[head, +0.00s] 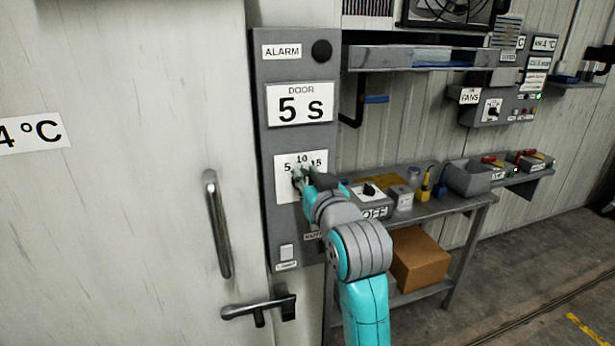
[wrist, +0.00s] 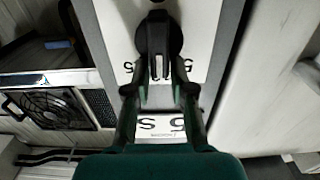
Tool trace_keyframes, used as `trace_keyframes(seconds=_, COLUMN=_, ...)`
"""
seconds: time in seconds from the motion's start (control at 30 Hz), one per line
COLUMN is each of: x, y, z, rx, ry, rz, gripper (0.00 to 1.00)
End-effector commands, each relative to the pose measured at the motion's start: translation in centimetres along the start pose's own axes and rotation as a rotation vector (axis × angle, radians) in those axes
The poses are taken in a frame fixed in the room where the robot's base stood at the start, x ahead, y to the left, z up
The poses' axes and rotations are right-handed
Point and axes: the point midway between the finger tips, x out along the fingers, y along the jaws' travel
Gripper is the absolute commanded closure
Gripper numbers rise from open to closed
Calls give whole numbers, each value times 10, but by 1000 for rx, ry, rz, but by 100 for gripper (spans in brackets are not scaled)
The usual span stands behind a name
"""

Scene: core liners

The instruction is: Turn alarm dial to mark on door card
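The alarm panel's door card (head: 301,105) reads "DOOR 5 s" in the head view; it shows upside down in the wrist view (wrist: 161,124). Below it is a white dial plate (head: 286,160) marked 5, 10 and 15. My gripper (head: 303,178) is at this plate and covers most of the dial. In the wrist view, the black dial (wrist: 158,35) with its raised grip sits between the ends of my gripper's two fingers (wrist: 159,78). The fingers are apart, one on each side; I cannot tell whether they touch the grip. The dial's pointed-to mark is unclear.
An "ALARM" label and round black part (head: 321,51) top the panel. A white door with a vertical handle (head: 217,222) and a lever (head: 258,308) is at left. A workbench (head: 435,212) with a box labelled "OFF" is close at right; a cardboard box (head: 418,258) sits below.

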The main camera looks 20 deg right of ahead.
Motion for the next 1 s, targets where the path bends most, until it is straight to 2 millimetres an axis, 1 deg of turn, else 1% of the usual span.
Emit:
trace_keyframes(seconds=0.27, x=1, y=0, z=1, rx=-2, ry=-2, rz=-1, gripper=100)
trace_keyframes(seconds=0.47, x=1, y=-2, z=1, rx=-41, ry=-3, rz=-1, gripper=100)
trace_keyframes(seconds=0.67, x=1, y=-5, z=2, rx=-153, ry=-4, rz=-2, gripper=100)
trace_keyframes(seconds=1.0, x=1, y=-12, z=5, rx=-440, ry=-6, rz=-1, gripper=100)
